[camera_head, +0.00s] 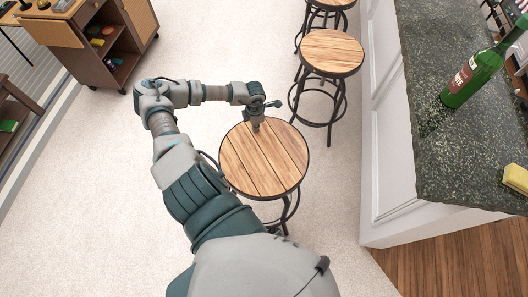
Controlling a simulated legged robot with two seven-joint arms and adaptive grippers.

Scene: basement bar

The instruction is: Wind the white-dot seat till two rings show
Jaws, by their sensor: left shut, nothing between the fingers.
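A round wooden stool seat (264,165) with a dark rim stands below and right of my arm, on dark metal legs. I can make out no white dot on it, and its screw post and any rings are hidden under the seat. My left gripper (257,127) points down at the far edge of this seat, shut and empty. Its tips are at or just above the wood; I cannot tell whether they touch. A second wooden stool seat (332,52) stands farther back, with no dot that I can see. My right gripper is out of view.
A third stool (333,3) is cut off at the top. The stone bar counter (455,150) on the right holds a green bottle (473,75) and a yellow sponge (516,178). A wooden cart (100,45) stands at the upper left. Pale floor is clear left of my arm.

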